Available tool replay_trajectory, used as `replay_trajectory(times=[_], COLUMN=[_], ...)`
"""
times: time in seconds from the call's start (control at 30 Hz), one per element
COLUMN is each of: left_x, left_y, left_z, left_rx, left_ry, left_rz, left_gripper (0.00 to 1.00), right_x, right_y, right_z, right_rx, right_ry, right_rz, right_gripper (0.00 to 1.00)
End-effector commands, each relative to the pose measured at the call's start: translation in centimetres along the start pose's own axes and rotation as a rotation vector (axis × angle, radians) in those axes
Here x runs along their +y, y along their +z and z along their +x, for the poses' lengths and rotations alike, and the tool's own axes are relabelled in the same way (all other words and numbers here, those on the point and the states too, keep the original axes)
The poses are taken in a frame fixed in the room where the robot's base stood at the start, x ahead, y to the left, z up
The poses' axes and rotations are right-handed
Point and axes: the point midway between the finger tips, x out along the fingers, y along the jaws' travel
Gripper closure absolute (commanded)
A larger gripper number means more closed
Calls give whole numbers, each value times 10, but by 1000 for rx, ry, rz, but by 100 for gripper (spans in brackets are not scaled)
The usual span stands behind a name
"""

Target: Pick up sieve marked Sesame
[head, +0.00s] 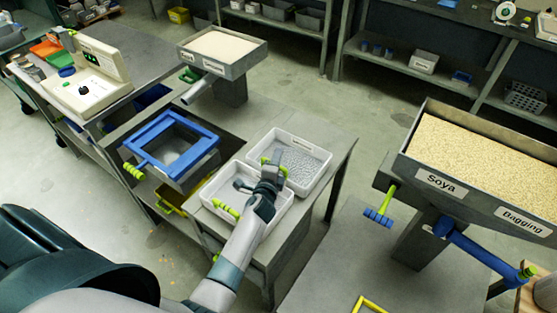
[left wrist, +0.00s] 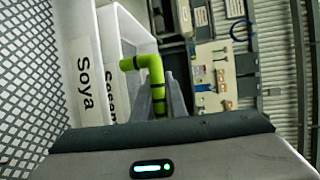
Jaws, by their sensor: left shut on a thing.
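Two white sieve trays sit side by side on the grey table: the rear one (head: 315,152) shows a grey mesh floor, the front one (head: 243,205) a pale floor. In the left wrist view the bent green handle (left wrist: 155,72) rises behind the dark gripper edge. My right gripper is not in view.
A blue-framed expeller hopper (head: 165,127) stands left of the trays. A hopper of pale grain marked Soya and Bagging (head: 440,182) stands at the right. A white-filled hopper (head: 226,76) stands behind. Open floor lies between the tables and the rear shelves.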

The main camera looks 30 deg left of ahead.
Motion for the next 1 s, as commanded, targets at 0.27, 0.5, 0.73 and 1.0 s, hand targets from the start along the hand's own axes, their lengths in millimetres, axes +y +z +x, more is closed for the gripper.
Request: replay_trajectory(times=[0.27,0.5,0.73,1.0], left_x=[-35,-56,-75,-85], left_y=[-6,-33,-54,-64], left_z=[-18,-59,-92,-108], left_rx=[2,2,1,1], left_ry=[-2,-3,-1,-1], left_rz=[-1,-2,-3,0], left_gripper=[100,100,100,100], right_x=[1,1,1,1], right_y=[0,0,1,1], right_z=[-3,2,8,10], right_rx=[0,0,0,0], right_ry=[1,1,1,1], right_rz=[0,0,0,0], right_gripper=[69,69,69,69])
